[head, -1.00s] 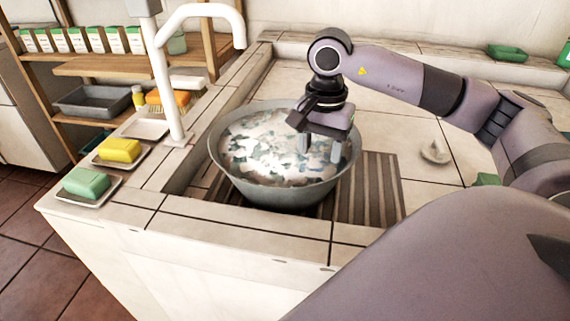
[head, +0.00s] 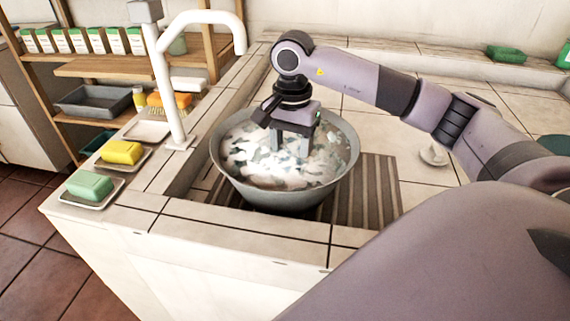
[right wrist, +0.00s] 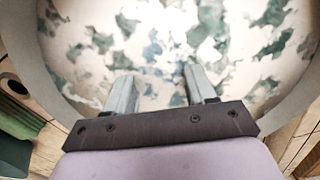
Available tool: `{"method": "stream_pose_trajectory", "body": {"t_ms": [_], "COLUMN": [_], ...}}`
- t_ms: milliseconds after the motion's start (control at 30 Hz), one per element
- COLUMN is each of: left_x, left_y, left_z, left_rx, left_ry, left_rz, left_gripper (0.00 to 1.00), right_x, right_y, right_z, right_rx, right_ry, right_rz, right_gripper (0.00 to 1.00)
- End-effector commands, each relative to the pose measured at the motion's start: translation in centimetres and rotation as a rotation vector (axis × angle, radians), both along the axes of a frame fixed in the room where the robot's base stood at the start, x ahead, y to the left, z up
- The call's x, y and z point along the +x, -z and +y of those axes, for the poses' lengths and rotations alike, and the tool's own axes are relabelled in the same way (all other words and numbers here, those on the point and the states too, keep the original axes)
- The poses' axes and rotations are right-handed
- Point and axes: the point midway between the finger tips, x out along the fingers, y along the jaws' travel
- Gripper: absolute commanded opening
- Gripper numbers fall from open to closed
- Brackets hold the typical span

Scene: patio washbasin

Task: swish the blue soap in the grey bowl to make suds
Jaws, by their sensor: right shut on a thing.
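The grey bowl (head: 285,196) stands on the counter, filled with liquid and patchy white suds (head: 262,178); suds also fill the right wrist view (right wrist: 240,45). The gripper is shut on the blue soap, which the suds hide. My left gripper is not in view.
The white tap (head: 168,85) rises left of the bowl. Soap dishes line the left edge, with a green soap (head: 89,184) and a yellow soap (head: 121,152). A striped mat (head: 375,200) lies under the bowl. A small white object (head: 434,154) sits right on open tiles.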

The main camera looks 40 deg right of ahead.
Motion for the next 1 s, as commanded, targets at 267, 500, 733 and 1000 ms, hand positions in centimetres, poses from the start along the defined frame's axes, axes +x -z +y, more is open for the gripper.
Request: {"method": "stream_pose_trajectory", "body": {"t_ms": [267,500,733,1000], "left_x": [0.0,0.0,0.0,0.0], "left_y": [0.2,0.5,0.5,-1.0], "left_z": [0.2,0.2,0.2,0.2], "left_rx": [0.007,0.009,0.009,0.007], "left_ry": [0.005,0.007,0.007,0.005], "left_rz": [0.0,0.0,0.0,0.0], "left_gripper": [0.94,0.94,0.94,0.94], "right_x": [-0.6,-2.3,-2.9,-2.8], "right_y": [0.0,0.0,-0.1,-2.0], "right_z": [-0.3,-1.0,-1.1,-1.1], "right_rx": [-0.001,-0.001,0.001,0.001], "right_ry": [0.001,0.001,0.0,0.0], "right_rz": [-0.002,-0.003,-0.002,-0.002], "right_gripper": [0.24,0.24,0.24,0.24]}}
